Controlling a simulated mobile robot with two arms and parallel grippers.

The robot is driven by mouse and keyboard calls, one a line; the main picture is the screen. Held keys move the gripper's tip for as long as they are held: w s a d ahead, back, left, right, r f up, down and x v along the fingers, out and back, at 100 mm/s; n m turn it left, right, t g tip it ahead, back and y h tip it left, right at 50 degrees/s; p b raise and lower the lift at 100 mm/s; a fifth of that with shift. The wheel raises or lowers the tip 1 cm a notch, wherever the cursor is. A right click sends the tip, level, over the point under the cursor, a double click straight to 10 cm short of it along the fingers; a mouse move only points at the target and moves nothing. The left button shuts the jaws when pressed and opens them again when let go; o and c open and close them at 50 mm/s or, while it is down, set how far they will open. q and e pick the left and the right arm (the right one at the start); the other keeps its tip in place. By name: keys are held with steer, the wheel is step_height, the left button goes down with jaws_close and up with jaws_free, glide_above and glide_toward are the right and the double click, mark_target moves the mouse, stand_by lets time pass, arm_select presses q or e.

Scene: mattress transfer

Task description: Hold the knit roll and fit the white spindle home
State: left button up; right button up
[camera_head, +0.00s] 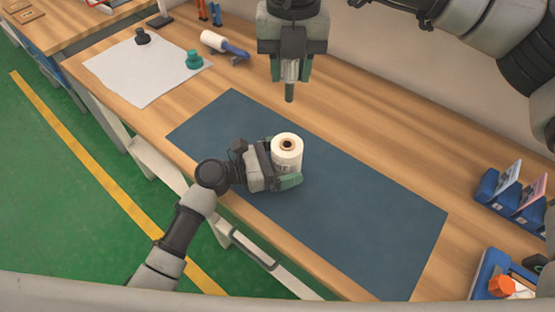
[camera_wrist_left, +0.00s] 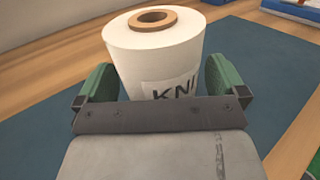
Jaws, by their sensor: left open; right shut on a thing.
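The knit roll (camera_head: 287,152) stands upright on the blue mat (camera_head: 350,215), its brown core hole facing up. In the left wrist view the roll (camera_wrist_left: 155,55) shows "KN" lettering. My left gripper (camera_head: 279,163) is open, with its green fingers on either side of the roll; in the left wrist view (camera_wrist_left: 161,80) a small gap shows beside the fingers. My right gripper (camera_head: 290,72) is shut on a pale spindle, seemingly the white spindle (camera_head: 290,68), whose dark rod (camera_head: 290,92) points down. It hangs above the mat's far edge, apart from the roll. The fingers partly hide the spindle.
A white sheet (camera_head: 135,75) at the back left bears a black spindle (camera_head: 142,37) and a teal spindle (camera_head: 193,60). Blue bins (camera_head: 500,190) and a blue tray (camera_head: 487,272) stand right. The mat's right half is clear.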

mark_target(289, 101)
arm_select(q)
steer(key=shift+c, duration=0.2)
steer(key=c, duration=1)
steer(key=o, duration=1)
steer(key=c, duration=0.9)
arm_select(e)
step_height(289, 101, down, 5)
steer(key=m, duration=0.5)
steer(key=shift+r+m, duration=0.1)
steer(key=shift+m, duration=0.2)
